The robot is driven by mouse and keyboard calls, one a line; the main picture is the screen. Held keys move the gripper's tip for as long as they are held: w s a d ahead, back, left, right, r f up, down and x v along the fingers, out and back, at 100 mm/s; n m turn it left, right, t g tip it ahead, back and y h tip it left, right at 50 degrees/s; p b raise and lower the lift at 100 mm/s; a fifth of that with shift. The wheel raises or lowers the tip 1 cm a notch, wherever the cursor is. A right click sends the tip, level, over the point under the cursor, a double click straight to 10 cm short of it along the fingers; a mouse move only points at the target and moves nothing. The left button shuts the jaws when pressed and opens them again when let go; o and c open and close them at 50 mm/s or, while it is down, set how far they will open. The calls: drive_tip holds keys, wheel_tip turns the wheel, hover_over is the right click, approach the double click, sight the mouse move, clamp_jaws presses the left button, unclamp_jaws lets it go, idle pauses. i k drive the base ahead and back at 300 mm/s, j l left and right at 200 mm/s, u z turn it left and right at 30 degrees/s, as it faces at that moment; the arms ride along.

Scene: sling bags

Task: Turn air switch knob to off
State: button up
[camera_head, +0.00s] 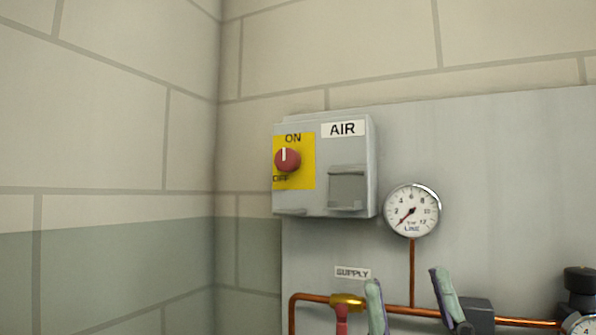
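The air switch box (352,205) is a grey box on the grey panel, with a white "AIR" label. On its yellow plate (306,178) is a round red knob (290,161). The knob's white mark points up towards "ON"; "OFF" is printed at the plate's lower left. My gripper (405,275) shows at the bottom edge, below and to the right of the box. Its two greenish-purple fingers stand apart with nothing seen between them. It is clear of the knob, and its lower part is out of frame.
A round "LINE" gauge (412,210) is right of the box, above a copper pipe (412,265). A brass fitting (347,301) with a red part sits below the "SUPPLY" label (352,272). A black-topped fitting (580,282) is at lower right. A block wall (110,150) stands left.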

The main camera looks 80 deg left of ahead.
sight(286, 159)
drive_tip(key=u, duration=1.25)
drive_tip(key=k+l+u, duration=0.1)
drive_tip(key=u, duration=0.25)
drive_tip(key=k+u, duration=0.25)
drive_tip(key=u, duration=0.15)
drive_tip(key=i, duration=0.35)
